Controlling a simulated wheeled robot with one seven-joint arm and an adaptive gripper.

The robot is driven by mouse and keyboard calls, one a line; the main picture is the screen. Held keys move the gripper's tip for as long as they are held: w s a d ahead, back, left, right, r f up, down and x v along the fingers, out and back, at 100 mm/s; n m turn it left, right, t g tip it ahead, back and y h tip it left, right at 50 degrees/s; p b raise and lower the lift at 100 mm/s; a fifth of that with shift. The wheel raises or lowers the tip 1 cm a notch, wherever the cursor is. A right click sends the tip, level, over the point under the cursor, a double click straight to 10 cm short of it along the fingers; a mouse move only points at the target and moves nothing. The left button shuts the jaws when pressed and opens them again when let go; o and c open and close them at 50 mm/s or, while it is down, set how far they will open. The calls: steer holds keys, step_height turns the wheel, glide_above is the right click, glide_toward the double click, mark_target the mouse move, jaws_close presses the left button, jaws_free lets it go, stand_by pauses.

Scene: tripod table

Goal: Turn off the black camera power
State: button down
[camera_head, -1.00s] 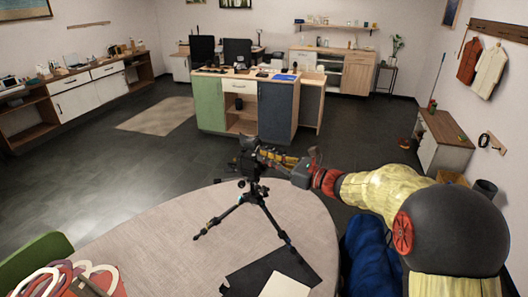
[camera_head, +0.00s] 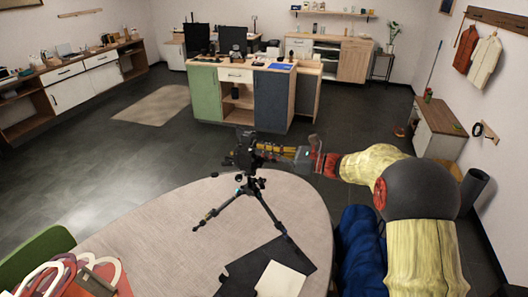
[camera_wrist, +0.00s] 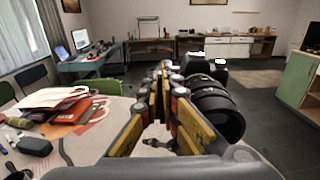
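The black camera (camera_head: 243,152) stands upright on a black tripod (camera_head: 247,198) on the round table (camera_head: 160,228). My gripper (camera_head: 268,152) reaches in from the right, its yellow fingers pointing left, with the tips right beside the camera. In the wrist view my gripper (camera_wrist: 166,82) has its fingers converging to close-set tips, with nothing seen held. The camera's ribbed black lens (camera_wrist: 217,105) is just right of the fingers in that view. The power switch cannot be made out, and contact between the tips and the camera cannot be told.
A black sheet and pale paper (camera_head: 280,279) lie near the table's front edge. Red folders and ring-shaped items (camera_head: 75,275) lie at the left, beside a green chair (camera_head: 38,252). A blue chair (camera_head: 358,250) is below my arm. The table's left middle is clear.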

steer(key=c, duration=2)
jaws_free()
steer(key=shift+c, duration=0.2)
steer(key=v, duration=1.2)
